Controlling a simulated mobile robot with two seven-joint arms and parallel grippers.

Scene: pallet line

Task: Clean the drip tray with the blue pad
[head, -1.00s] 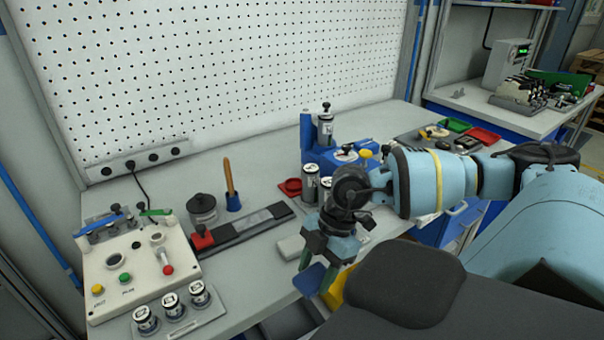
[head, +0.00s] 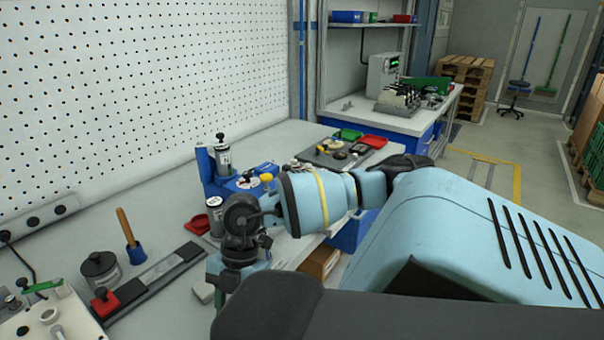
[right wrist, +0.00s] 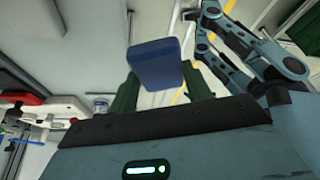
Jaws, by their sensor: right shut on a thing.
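The blue pad (right wrist: 156,64) is held between the green fingers of my right gripper (right wrist: 158,76) in the right wrist view. In the head view my right gripper (head: 226,290) hangs at the front edge of the workbench, fingers down, its lower part hidden behind a dark part of my own body. The pad is hidden there. A low red dish (head: 196,224) sits by the blue dispenser (head: 232,186); I cannot tell whether it is the drip tray. My left gripper is not in view.
A grey can (head: 215,212) stands close beside my right gripper. A dark strip fixture (head: 160,272), a lidded pot (head: 101,270) and a wooden-handled tool (head: 130,240) are to the left. A dark tray of parts (head: 330,155) lies at the bench's far end.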

